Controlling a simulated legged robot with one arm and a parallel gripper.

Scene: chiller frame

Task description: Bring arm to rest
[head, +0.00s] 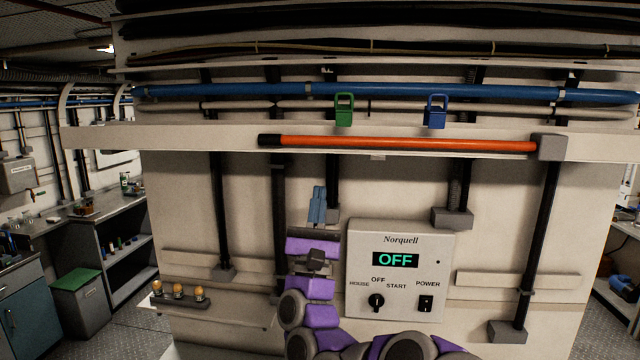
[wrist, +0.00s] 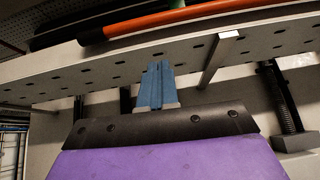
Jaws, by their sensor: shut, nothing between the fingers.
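My gripper (head: 318,204) is raised in front of the chiller frame, left of the Norquell control box (head: 402,270). Its blue fingers point up and are shut with nothing between them. In the wrist view the fingers (wrist: 156,84) are together below the underside of the perforated shelf beam (wrist: 110,72). My purple and grey arm rises from the bottom of the head view. The box's display reads OFF. An orange bar (head: 410,144) with a black end lies along the beam above my gripper.
A green padlock (head: 344,115) and a blue padlock (head: 436,115) hang above the orange bar. Black vertical posts (head: 278,215) stand close behind my arm. A small ledge with amber lamps (head: 178,291) is at lower left. A bench with a green-lidded bin (head: 78,300) stands further left.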

